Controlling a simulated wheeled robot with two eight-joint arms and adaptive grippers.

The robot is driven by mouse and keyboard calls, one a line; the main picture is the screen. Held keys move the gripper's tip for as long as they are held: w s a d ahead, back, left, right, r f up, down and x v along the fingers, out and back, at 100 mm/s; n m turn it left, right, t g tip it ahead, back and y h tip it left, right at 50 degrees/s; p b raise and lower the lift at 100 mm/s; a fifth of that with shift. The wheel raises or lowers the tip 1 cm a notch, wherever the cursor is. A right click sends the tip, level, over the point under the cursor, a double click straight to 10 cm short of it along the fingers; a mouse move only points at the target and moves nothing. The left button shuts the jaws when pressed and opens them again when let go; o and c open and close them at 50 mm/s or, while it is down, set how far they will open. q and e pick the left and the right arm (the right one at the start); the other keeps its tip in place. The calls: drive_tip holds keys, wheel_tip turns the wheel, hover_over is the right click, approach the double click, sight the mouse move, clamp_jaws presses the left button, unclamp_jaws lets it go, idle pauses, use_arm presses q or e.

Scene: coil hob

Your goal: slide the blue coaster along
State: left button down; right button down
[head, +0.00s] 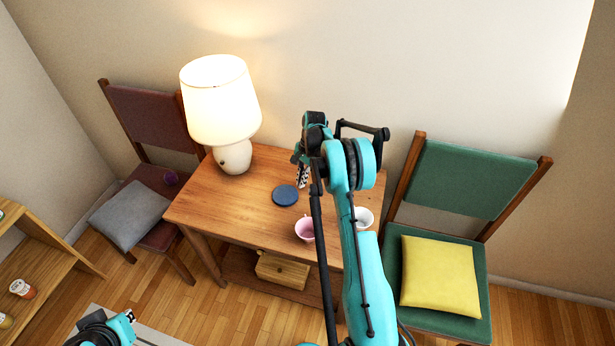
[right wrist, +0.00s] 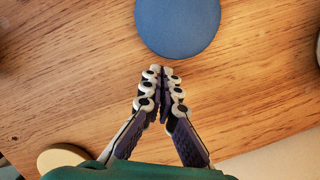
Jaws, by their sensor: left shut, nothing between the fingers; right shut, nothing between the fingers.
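The blue coaster (head: 285,195) is a flat round disc lying on the wooden table, between the lamp and the pink cup. In the right wrist view the coaster (right wrist: 178,22) is at the top, cut off by the frame edge. My right gripper (head: 302,178) is shut and empty, low over the table on the wall side of the coaster. In the right wrist view its fingertips (right wrist: 161,70) are together just short of the coaster's near edge; I cannot tell whether they touch it. Only a teal arm part of mine shows at bottom left; no left fingers are visible.
A lit lamp (head: 233,155) stands at the table's (head: 220,205) back left. A pink cup (head: 305,229) and a white cup (head: 363,217) stand toward the right, beside my right arm. A pale round thing (right wrist: 60,158) shows by my gripper. Bare wood lies left of the coaster.

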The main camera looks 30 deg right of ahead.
sight(263, 214)
drive_tip(key=shift+a, duration=0.35)
drive_tip(key=shift+a, duration=0.1)
drive_tip(key=s+a, duration=0.1)
drive_tip(key=a, duration=0.4)
drive_tip(key=s+a, duration=0.1)
drive_tip(key=a, duration=0.5)
drive_tip(key=s+a, duration=0.1)
drive_tip(key=a, duration=0.4)
drive_tip(key=shift+a+b, duration=0.15)
drive_tip(key=shift+b, duration=0.25)
